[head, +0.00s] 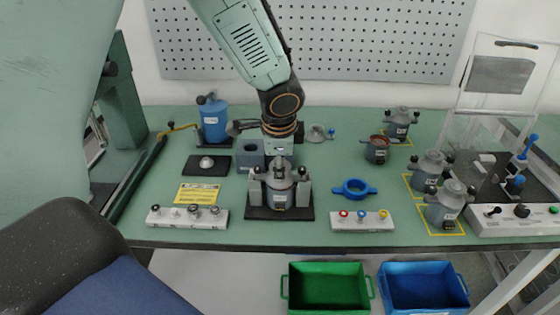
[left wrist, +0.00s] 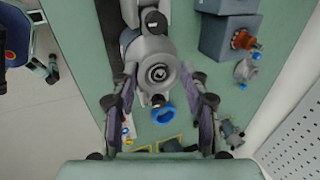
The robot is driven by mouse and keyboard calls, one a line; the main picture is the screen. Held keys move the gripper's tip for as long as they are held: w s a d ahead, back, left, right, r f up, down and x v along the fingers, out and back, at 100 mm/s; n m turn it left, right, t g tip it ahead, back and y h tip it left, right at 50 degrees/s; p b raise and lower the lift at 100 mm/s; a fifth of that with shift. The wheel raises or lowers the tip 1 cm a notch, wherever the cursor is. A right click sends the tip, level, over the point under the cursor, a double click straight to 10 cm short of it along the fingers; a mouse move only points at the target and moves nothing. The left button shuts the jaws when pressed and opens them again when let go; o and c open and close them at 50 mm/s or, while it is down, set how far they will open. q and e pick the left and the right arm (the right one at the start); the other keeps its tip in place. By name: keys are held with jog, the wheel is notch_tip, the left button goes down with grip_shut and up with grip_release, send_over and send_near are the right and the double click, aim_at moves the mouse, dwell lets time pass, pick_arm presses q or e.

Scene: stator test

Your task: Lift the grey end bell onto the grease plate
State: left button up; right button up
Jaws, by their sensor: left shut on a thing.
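The grey end bell (head: 280,172) sits at the top of a grey motor body on a dark base, with black knobs on its left and right. In the left wrist view the end bell (left wrist: 158,74) shows from above, with a round hole in its middle. My left gripper (left wrist: 158,84) is shut on it, one finger on each side; in the head view the gripper (head: 280,160) comes down from above. I cannot tell if the end bell still touches the body. A dark flat plate (head: 193,166), perhaps the grease plate, lies to the left with a small silver dome on it. My right gripper is not in view.
A grey block (head: 250,155) stands close behind and left of the motor. A blue ring (head: 367,194) and a white strip with coloured knobs (head: 362,225) lie to the right. A yellow card (head: 198,193) and another knobbed strip (head: 187,217) lie front left. A blue canister (head: 214,122) stands behind the plate.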

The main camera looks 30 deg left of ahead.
pick_arm(q)
jog(key=shift+r+p, duration=2.2)
jog(key=shift+r, duration=0.45)
jog(key=shift+w+a, duration=0.1)
jog(key=shift+w, duration=0.05)
